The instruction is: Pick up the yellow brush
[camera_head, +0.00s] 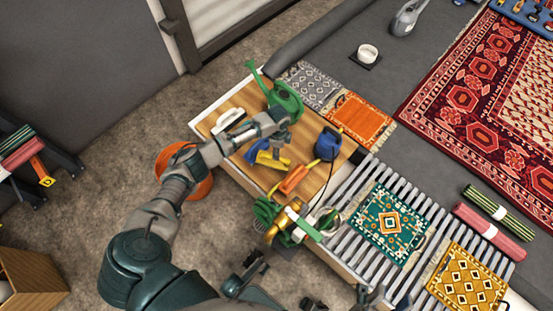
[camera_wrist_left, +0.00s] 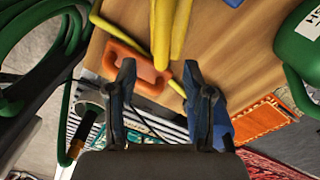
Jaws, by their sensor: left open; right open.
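The yellow brush (camera_head: 272,160) lies on the wooden tabletop beside a blue item (camera_head: 257,150). In the left wrist view, long yellow parts (camera_wrist_left: 163,30), seemingly of the brush, enter from the top edge, beyond my fingertips. My right gripper (camera_head: 369,296) is open and empty at the bottom edge, apart from the brush.
A green watering can (camera_head: 287,102), a blue container (camera_head: 327,144) and a white-handled brush (camera_head: 229,118) crowd the table (camera_head: 238,100). A coiled green hose (camera_head: 268,212) hangs at its near edge. A slatted rack (camera_head: 345,205) holds small rugs at the right.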

